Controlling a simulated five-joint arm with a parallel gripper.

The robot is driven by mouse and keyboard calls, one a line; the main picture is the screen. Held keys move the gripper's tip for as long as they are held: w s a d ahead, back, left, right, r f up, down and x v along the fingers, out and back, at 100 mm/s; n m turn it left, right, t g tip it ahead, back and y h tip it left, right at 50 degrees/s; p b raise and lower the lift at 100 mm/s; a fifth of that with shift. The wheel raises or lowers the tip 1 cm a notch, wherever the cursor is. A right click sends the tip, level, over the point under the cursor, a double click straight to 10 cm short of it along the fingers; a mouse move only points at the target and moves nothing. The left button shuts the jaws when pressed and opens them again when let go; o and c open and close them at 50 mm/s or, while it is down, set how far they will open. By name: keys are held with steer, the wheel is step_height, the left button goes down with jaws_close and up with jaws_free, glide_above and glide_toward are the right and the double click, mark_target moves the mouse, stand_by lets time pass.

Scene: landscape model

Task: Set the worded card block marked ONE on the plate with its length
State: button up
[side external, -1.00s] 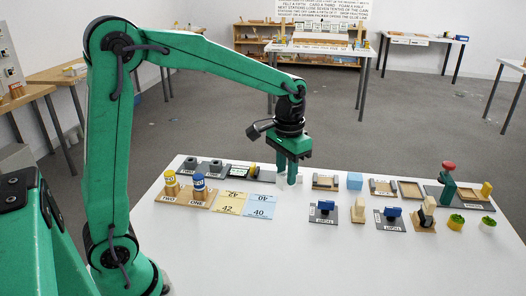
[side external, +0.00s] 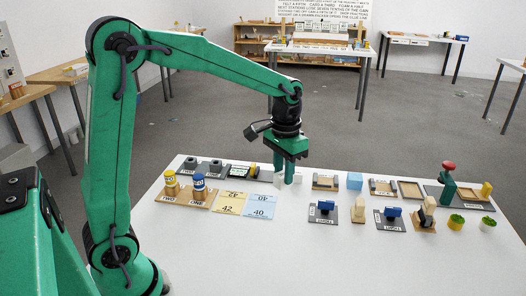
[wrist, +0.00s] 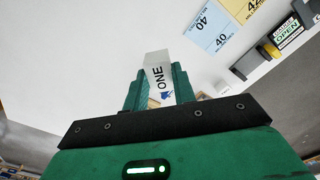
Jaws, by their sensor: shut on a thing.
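My gripper (side external: 288,180) is shut on the white block marked ONE (wrist: 157,78), which stands between its green fingers in the wrist view. In the side view white surfaces show at the fingers, low over or at the white table; I cannot tell whether the block touches it. A blue plate marked 40 (side external: 260,208) lies to the left of the gripper, with a yellow plate marked 42 (side external: 228,205) beyond it. In the wrist view the blue plate (wrist: 209,32) and yellow plate (wrist: 250,10) are at the upper right.
A wooden stand with yellow-topped and blue-topped cylinders (side external: 198,186) is left of the plates. A gauge with a sign reading OPEN (wrist: 289,27) stands behind them. A light blue cube (side external: 355,181) and several fixtures fill the right side. The table's front middle is clear.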

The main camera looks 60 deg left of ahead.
steer(key=s+a+f+n, duration=0.15)
steer(key=a+f, duration=0.45)
steer(key=a, duration=0.6)
steer(key=n, duration=0.1)
glide_above(230, 202)
step_height(230, 202, down, 5)
steer(key=shift+w+a+r, duration=0.1)
steer(key=shift+f, duration=0.25)
steer(key=shift+f, duration=2.55)
steer(key=o, duration=0.9)
steer(key=shift+c, duration=0.2)
steer(key=shift+r, duration=0.1)
